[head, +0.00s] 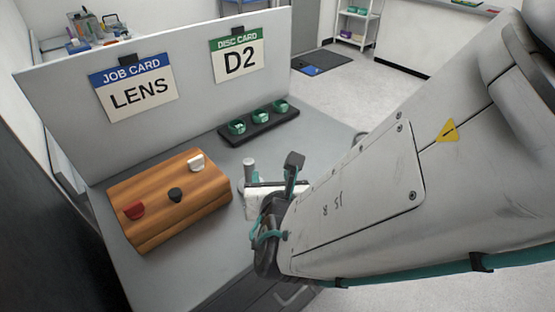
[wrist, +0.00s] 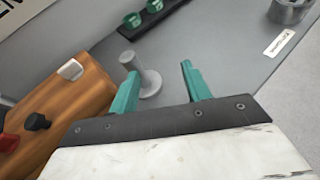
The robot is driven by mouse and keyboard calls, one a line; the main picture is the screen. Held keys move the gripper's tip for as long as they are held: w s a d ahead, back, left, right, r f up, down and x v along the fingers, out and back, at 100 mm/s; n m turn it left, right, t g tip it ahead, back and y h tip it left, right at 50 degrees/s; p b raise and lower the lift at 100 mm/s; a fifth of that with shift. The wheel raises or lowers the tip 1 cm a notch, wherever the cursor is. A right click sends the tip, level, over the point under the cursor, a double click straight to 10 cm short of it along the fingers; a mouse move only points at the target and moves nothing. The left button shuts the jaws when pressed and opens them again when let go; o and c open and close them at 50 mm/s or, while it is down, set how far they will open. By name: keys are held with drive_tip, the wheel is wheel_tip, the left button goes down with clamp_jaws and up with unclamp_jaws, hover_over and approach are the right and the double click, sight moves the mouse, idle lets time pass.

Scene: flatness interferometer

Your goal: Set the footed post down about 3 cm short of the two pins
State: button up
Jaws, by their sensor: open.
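The footed post (wrist: 137,68) is a grey post on a round foot, standing on the grey bench. I cannot make out the two pins in either view.
A wooden block (head: 180,218) with red, black and white knobs lies left of the post. A dark rack (head: 262,134) with three green-ringed pieces stands behind. A metal cylinder (wrist: 288,10) and a small label (wrist: 279,43) are at the right. A panel carries LENS and D2 cards.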

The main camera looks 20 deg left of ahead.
sight(250, 176)
drive_tip(key=s+a+f+n, duration=0.1)
drive_tip(key=s+a+n+g+y, duration=0.1)
drive_tip(key=shift+s+a+f, duration=0.1)
drive_tip(key=shift+a+f, duration=0.25)
drive_tip(key=x, duration=0.7)
drive_tip(key=shift+a, duration=0.2)
drive_tip(key=shift+c, duration=0.3)
clamp_jaws()
